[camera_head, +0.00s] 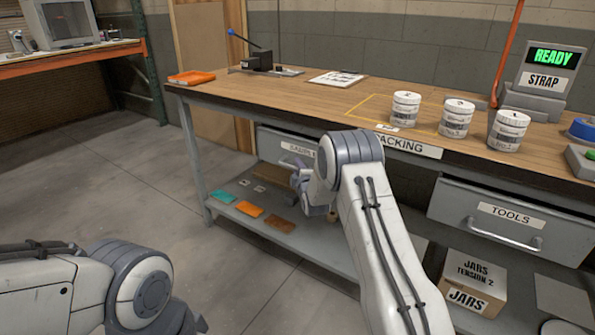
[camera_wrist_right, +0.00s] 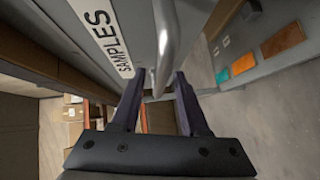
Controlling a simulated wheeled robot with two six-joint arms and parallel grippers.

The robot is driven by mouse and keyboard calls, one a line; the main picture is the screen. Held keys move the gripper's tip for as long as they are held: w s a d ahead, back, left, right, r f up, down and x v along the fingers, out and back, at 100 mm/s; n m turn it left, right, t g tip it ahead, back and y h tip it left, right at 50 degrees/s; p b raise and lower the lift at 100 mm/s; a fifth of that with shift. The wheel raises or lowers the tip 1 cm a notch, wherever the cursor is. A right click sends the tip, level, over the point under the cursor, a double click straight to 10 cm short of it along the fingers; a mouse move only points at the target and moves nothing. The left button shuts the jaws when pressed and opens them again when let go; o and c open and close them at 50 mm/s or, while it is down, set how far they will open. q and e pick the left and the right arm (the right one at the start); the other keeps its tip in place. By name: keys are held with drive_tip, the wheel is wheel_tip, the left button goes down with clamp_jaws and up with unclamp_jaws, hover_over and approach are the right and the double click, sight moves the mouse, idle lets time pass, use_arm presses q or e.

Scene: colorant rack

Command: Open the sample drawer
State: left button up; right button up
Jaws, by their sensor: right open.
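The sample drawer (camera_head: 270,142) is a grey front under the left part of the packing bench, its label partly hidden by my right arm. It looks shut. In the right wrist view its front (camera_wrist_right: 125,12) bears the label SAMPLES, and its grey bar handle (camera_wrist_right: 167,45) runs down toward the space between my fingers. My right gripper (camera_wrist_right: 158,105) is open, one finger to each side of the handle's lower end; I cannot tell whether they touch it. In the head view my right gripper (camera_head: 302,183) is in front of the drawer. My left gripper is out of view.
The bench (camera_head: 330,97) carries several white jars and an orange tray (camera_head: 191,77). A tools drawer (camera_head: 510,222) is to the right. The lower shelf (camera_head: 222,193) holds coloured swatches; a jars box (camera_head: 472,284) is at the lower right. The floor in front is clear.

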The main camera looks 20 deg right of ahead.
clamp_jaws()
idle(1.5)
